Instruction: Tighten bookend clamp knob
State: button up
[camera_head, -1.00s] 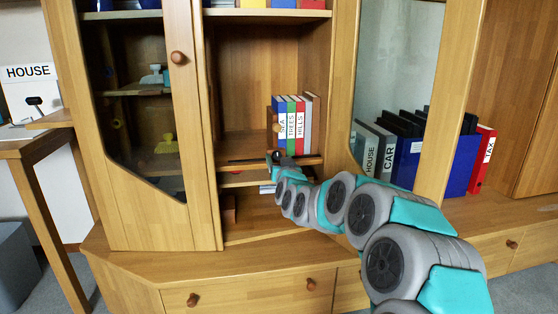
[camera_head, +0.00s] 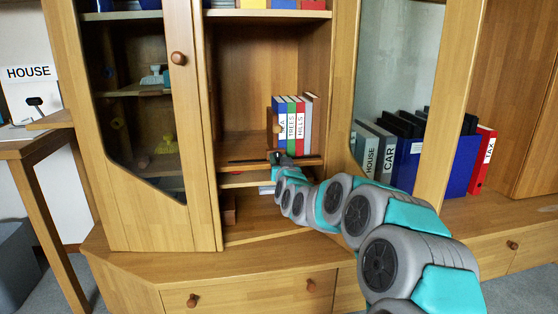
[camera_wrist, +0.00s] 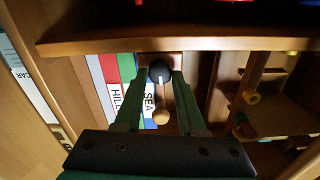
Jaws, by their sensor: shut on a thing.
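The dark round clamp knob (camera_wrist: 160,73) with a pale line on it sits between my fingertips in the wrist view. My gripper (camera_wrist: 158,80) is shut on it, with one green finger on each side. In the head view my gripper (camera_head: 276,157) is at the front edge of the middle shelf, below the books, and hides the knob. The wooden bookend (camera_head: 270,117) stands against the left side of the book row. A small wooden ball (camera_wrist: 161,117) on it shows between my fingers in the wrist view.
Books labelled SEA, TREES and HILLS (camera_head: 298,124) stand upright right of the bookend. A thin dark bar (camera_head: 247,161) lies along the shelf edge left of my gripper. A glazed cabinet door (camera_head: 180,130) stands at the left. Binders (camera_head: 408,155) stand at the right.

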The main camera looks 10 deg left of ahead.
grip_shut()
jog(key=shift+d+m+b, duration=0.1)
jog(key=shift+m+b, duration=1.55)
jog(key=shift+m, duration=1.45)
jog(key=shift+r, duration=0.1)
jog(key=o, duration=1.1)
grip_release()
jog(key=shift+p+v, duration=0.4)
jog(key=shift+v, duration=3.5)
jog(key=shift+c, duration=0.3)
